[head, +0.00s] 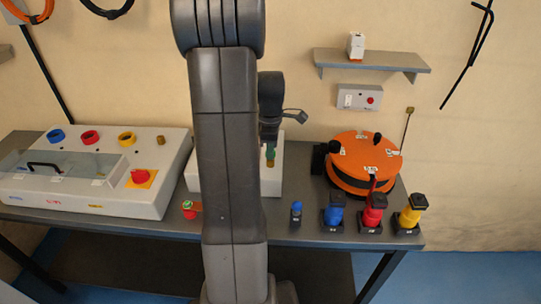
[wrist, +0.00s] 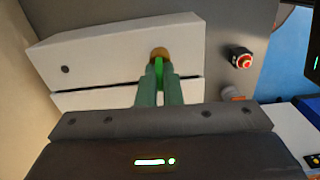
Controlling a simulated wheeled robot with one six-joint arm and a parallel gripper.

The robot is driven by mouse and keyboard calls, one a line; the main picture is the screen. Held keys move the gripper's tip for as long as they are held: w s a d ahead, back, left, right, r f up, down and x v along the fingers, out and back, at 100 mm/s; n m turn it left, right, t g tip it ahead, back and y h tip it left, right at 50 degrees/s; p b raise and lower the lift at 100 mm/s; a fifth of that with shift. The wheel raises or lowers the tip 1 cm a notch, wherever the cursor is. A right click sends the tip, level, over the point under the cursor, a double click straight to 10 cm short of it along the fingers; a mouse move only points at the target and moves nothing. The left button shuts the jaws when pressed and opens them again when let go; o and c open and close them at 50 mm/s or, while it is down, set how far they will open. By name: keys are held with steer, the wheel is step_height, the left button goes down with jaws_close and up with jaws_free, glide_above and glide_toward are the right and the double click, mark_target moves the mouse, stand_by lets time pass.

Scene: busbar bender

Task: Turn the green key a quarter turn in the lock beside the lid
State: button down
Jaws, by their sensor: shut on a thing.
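My gripper (head: 270,150) points down over a white box (head: 268,182) in the middle of the bench, partly hidden behind my arm. In the wrist view its two teal fingers (wrist: 160,88) are shut on the bright green key (wrist: 159,68), a thin strip of which shows between them. The key's far end meets the round brass lock (wrist: 159,53) on the white box; how deep it sits is hidden. The lock also shows below the fingers in the head view (head: 270,163). A dark seam crosses the box beside the lock. I cannot tell the key's turn angle.
A white machine (head: 60,205) with a clear cover and red rotary switch stands left. An orange round case (head: 362,160) stands right. Blue, red and yellow black-based pieces line the front right edge. A red button (wrist: 243,61) is near the box.

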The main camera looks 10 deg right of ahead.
steer(key=m, duration=0.5)
steer(key=shift+m, duration=0.3)
steer(key=m, duration=0.4)
steer(key=shift+m, duration=0.8)
steer(key=m, duration=0.5)
steer(key=shift+p, duration=0.3)
steer(key=shift+m, duration=0.3)
